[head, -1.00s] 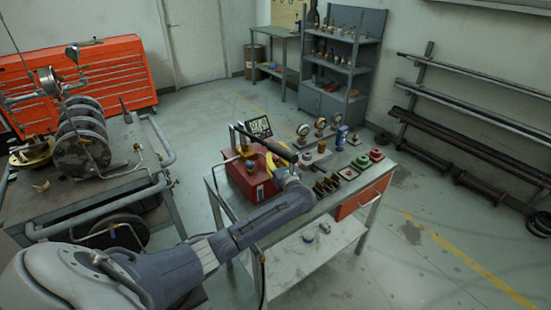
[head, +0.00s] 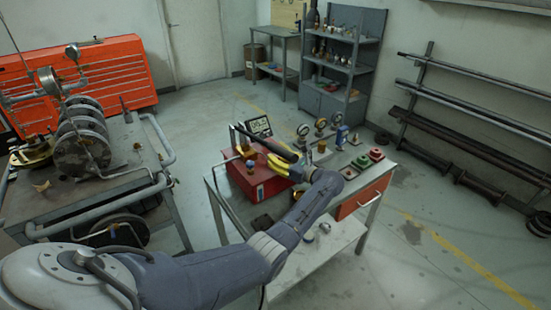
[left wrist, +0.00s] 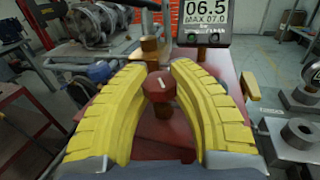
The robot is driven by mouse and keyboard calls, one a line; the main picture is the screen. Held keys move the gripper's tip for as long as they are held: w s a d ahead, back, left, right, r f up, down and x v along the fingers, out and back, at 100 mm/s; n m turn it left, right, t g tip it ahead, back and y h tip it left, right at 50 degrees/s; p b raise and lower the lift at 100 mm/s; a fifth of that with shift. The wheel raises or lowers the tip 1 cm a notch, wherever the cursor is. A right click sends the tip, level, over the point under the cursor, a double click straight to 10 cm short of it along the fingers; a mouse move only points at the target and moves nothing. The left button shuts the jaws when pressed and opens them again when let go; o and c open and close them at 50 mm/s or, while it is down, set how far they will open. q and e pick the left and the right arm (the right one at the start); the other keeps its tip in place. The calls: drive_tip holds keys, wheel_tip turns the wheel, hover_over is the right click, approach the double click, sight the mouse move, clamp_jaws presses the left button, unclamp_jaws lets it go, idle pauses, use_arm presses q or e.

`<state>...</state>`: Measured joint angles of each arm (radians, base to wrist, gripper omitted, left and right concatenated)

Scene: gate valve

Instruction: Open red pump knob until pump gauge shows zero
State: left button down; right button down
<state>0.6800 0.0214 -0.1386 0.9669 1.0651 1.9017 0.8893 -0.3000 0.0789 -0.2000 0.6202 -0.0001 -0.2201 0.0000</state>
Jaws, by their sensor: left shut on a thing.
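The red pump (head: 258,187) stands on the workbench in the head view. Its red knob (left wrist: 160,86) is a faceted cap with a white mark, seen in the left wrist view. My left gripper (head: 280,164) has yellow fingers, which stand on either side of the knob and are shut on it. The fingers and arm hide the knob in the head view. The digital pump gauge (left wrist: 205,14) reads 06.5, with MAX 07.0 below; it also shows in the head view (head: 259,126). My right gripper is not in view.
A black pump handle (head: 265,143) crosses above the pump near my gripper. Several dial gauges and fittings stand along the back of the bench, with green and red flanged parts (head: 376,154) at its right. A cart (head: 95,190) stands at left.

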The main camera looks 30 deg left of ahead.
use_arm(q)
drive_tip(key=shift+r+n+g, duration=0.15)
drive_tip(key=shift+n+g, duration=0.45)
drive_tip(key=shift+g, duration=0.1)
drive_tip(key=c, duration=1.1)
unclamp_jaws()
drive_tip(key=shift+c, duration=0.2)
drive_tip(key=shift+o, duration=0.7)
drive_tip(key=d, duration=1.2)
